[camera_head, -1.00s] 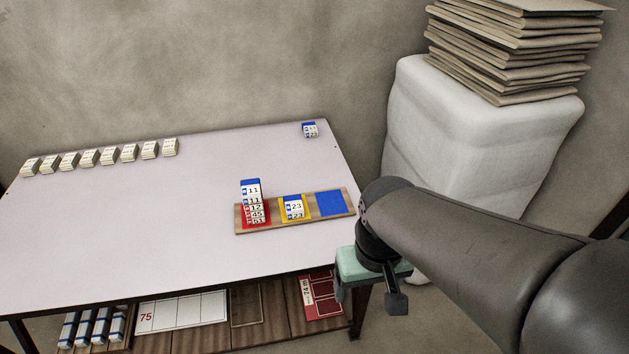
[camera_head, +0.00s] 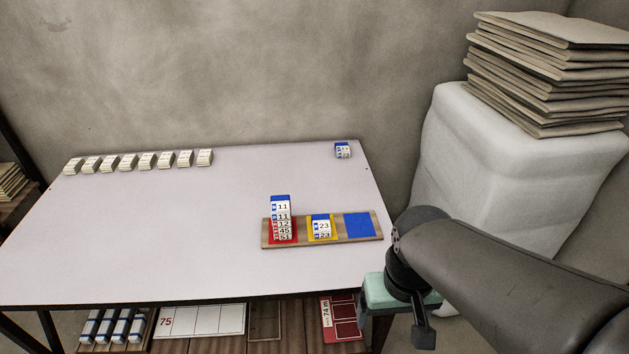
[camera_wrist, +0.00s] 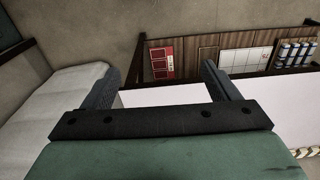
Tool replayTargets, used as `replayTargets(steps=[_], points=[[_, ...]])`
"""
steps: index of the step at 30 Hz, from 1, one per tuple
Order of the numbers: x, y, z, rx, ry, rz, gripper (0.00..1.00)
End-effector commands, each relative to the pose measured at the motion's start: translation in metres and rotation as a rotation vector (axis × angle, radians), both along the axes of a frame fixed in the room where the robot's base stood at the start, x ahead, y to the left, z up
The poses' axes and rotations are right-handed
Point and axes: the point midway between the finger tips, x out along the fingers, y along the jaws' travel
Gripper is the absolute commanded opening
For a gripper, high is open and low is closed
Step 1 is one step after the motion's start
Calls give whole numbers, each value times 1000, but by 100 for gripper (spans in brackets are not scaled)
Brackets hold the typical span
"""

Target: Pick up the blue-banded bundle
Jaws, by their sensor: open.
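Several white bundles with blue bands (camera_head: 113,326) lie side by side on the low shelf at lower left. They also show at the right of the wrist view (camera_wrist: 296,54). A small block with blue and white faces (camera_head: 343,150) sits alone near the table's back right corner. I cannot tell which of these the task means. My gripper (camera_head: 394,318) is beyond the table's right edge, apart from all of them. In the wrist view my gripper (camera_wrist: 166,82) has its fingers wide apart with nothing between them.
A wooden tray (camera_head: 262,240) with red, yellow and blue squares stands on the table (camera_head: 150,230); numbered blocks are stacked on red and yellow, and blue is bare. Several pale bundles (camera_head: 138,161) line the back left. A white plinth (camera_head: 490,165) bears folded cloths (camera_head: 545,80).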

Motion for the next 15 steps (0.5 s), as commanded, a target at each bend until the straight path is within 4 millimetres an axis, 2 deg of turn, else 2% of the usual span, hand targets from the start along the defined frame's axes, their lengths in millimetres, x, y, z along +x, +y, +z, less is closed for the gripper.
replayTargets(steps=[3, 5, 8, 11, 15], points=[[2, 0, 0, -3, -1, 0, 82], [10, -1, 0, -14, -4, 0, 82], [43, -2, 0, -54, -21, 5, 82], [100, 0, -4, -106, -55, 18, 82], [196, 15, -21, -144, -128, 45, 82]])
